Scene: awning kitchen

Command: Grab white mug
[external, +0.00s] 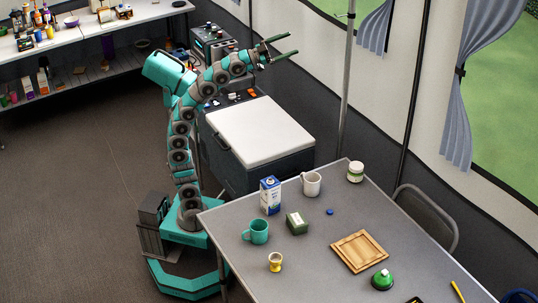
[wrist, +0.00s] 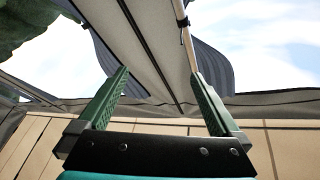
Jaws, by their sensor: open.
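The white mug (external: 311,184) stands upright on the far side of the grey table (external: 315,265), between the milk carton and a white jar. My gripper (external: 289,44) is raised high, well above and behind the table, far from the mug. Its two green fingers are spread with nothing between them. In the wrist view my gripper (wrist: 160,85) is also open, pointing at the tent wall and windows. The mug does not show in the wrist view.
Near the mug are a milk carton (external: 270,195), a white jar (external: 355,171), a small blue cap (external: 330,211) and a green box (external: 297,222). A teal mug (external: 256,232), yellow cup (external: 275,262), wooden board (external: 359,251) and green bell-like object (external: 382,280) stand nearer. A pole (external: 347,80) rises behind.

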